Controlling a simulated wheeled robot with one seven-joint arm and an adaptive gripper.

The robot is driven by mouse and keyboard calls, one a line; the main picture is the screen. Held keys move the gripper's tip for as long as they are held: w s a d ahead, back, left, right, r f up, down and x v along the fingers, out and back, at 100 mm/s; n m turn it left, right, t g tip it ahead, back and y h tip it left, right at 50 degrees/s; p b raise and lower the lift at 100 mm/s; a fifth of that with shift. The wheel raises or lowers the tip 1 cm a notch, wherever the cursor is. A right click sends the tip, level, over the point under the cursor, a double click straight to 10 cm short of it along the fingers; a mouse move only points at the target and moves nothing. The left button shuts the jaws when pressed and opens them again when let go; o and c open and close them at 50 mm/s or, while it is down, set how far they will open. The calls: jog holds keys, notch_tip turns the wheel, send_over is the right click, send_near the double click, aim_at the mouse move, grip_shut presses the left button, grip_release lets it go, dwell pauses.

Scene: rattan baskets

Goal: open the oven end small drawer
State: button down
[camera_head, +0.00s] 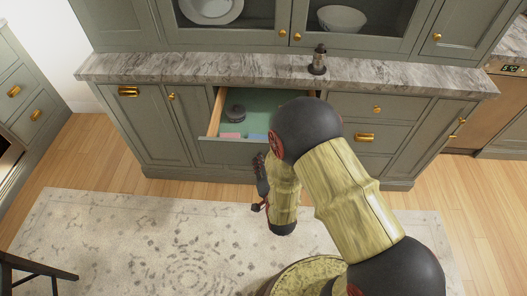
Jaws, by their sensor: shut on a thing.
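A drawer (215,146) in the middle of the grey-green cabinet is pulled out, showing its green bottom and the things inside. My gripper (261,163) is against the front of this drawer, and its jaws are shut on the drawer's handle. The handle and the fingertips are hidden or too small to see clearly. A small drawer (350,104) with a brass knob (377,109) sits further right, toward the oven-like appliance (500,105), and is closed. My arm covers the right part of the open drawer.
A dark pepper-mill-like object (318,62) stands on the marble counter (220,68). A round dark item (235,112) and small pink and blue pieces lie in the open drawer. A patterned rug (130,235) covers the floor in front. A dark-framed piece of furniture (35,265) stands lower left.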

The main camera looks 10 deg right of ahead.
jog(key=s+a, duration=0.2)
jog(key=s, duration=0.5)
jog(key=c, duration=1.5)
grip_release()
jog(key=shift+w, duration=0.1)
jog(key=shift+c, duration=0.2)
jog(key=shift+a, duration=0.1)
jog(key=v, duration=0.7)
jog(key=shift+s, duration=0.25)
jog(key=shift+r, duration=0.1)
